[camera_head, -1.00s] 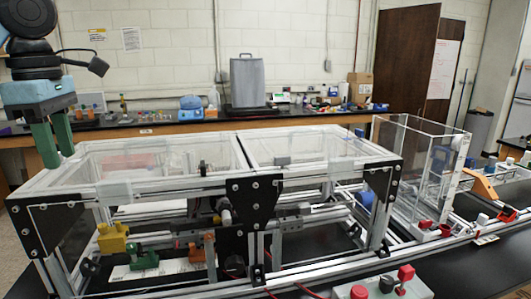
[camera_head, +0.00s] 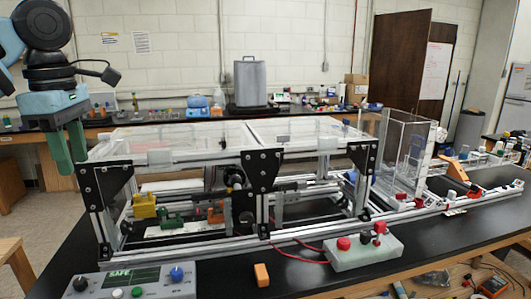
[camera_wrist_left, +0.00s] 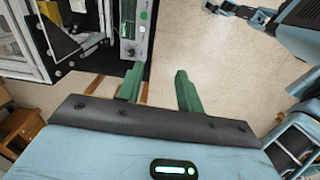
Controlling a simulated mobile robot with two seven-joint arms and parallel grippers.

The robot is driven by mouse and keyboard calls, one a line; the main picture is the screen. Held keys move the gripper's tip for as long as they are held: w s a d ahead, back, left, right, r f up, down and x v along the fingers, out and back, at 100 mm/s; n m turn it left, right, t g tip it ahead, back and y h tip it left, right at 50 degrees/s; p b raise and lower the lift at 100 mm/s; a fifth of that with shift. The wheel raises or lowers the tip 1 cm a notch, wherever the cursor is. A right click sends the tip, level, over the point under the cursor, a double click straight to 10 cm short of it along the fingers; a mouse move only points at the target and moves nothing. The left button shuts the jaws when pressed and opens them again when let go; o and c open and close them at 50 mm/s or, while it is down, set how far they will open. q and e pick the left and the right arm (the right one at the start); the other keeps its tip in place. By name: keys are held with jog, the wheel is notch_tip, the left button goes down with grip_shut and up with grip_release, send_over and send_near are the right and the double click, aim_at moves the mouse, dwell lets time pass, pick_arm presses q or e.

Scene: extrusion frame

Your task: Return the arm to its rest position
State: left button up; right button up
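My left gripper (camera_head: 68,150) hangs at the far left in the head view, fingers pointing down, beside the left end of the extrusion frame (camera_head: 262,180). In the left wrist view its two green fingers (camera_wrist_left: 158,88) stand apart with nothing between them, above the floor. A light-blue arm, which looks like my own, shows at the upper right of the left wrist view.
A control box marked SAFE (camera_head: 133,282) and a grey box with red knobs (camera_head: 362,250) stand on the black table (camera_head: 215,268) with an orange block (camera_head: 262,275). A clear enclosure (camera_head: 405,152) stands at right. Open floor (camera_wrist_left: 225,60) lies below my left gripper.

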pick_arm(q)
jog(key=w+d+f+m, duration=0.3)
jog(key=d+f, duration=0.2)
jog(key=f, duration=0.3)
jog(key=w+d+f+m+t+h, duration=0.1)
jog(key=w+d+f+m, duration=0.25)
jog(key=f, duration=0.35)
jog(key=w+d+f+m, duration=0.3)
jog(key=w+d+f, duration=0.15)
jog(key=f, duration=0.35)
jog(key=s+d+f+m+t+h, duration=0.1)
jog(key=s+d+f+m+h, duration=0.25)
jog(key=d+f, duration=0.55)
jog(key=s+d+f+m+t+h, duration=0.2)
jog(key=d+f+m, duration=0.3)
jog(key=f, duration=0.6)
jog(key=s+f+m+t, duration=0.1)
jog(key=s+f+t, duration=0.2)
jog(key=s+f, duration=0.75)
jog(key=s+a+f+m+t+y, duration=0.1)
jog(key=s+a+f+m+y, duration=0.1)
jog(key=s+a+f, duration=0.2)
jog(key=s+a+f+m+t+y, duration=0.1)
jog(key=s+a+f, duration=0.3)
jog(key=s+a, duration=0.4)
jog(key=s+m+y, duration=0.1)
jog(key=s, duration=0.3)
jog(key=shift+s+a+f, duration=0.2)
jog(key=shift+a+f, duration=0.05)
jog(key=shift+a, duration=0.15)
